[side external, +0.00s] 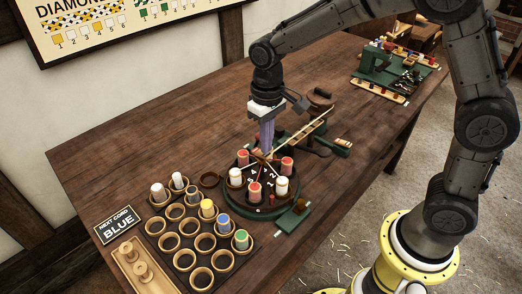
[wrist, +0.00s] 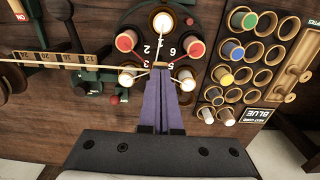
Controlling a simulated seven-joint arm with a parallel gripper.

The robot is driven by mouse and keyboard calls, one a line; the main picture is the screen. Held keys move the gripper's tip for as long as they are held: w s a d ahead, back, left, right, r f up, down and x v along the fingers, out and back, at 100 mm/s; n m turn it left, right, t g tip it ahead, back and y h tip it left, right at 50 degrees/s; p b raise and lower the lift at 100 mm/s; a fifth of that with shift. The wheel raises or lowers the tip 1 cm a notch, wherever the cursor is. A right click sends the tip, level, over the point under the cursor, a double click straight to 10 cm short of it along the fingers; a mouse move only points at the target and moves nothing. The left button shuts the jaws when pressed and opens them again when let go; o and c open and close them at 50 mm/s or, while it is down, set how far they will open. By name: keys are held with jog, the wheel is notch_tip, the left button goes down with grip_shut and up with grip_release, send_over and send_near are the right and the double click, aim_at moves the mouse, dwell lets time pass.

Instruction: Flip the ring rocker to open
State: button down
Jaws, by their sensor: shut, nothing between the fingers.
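My gripper (side external: 265,151) points down over the back part of the round green-rimmed disc (side external: 262,209), its purple fingers together and empty. In the wrist view the closed fingertips (wrist: 160,68) reach the disc's near part, where the cords meet. A small green plate (side external: 289,219) with a brown piece (side external: 300,206) on it stands at the disc's front right edge. It looks like the ring rocker, but no label is readable and I cannot tell its setting. My gripper is well apart from it. I cannot make it out in the wrist view.
Red and white bobbins (side external: 254,191) stand around the disc. A rack of cups (side external: 187,226) with several coloured bobbins is on the left, beside the BLUE sign (side external: 117,224). A pale ruler (side external: 310,132) extends behind the disc. A green machine (side external: 377,62) stands farther back.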

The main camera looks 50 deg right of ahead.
jog(key=shift+f, duration=0.85)
jog(key=shift+r, duration=0.1)
notch_tip(320, 180, up, 8)
dwell(1.0)
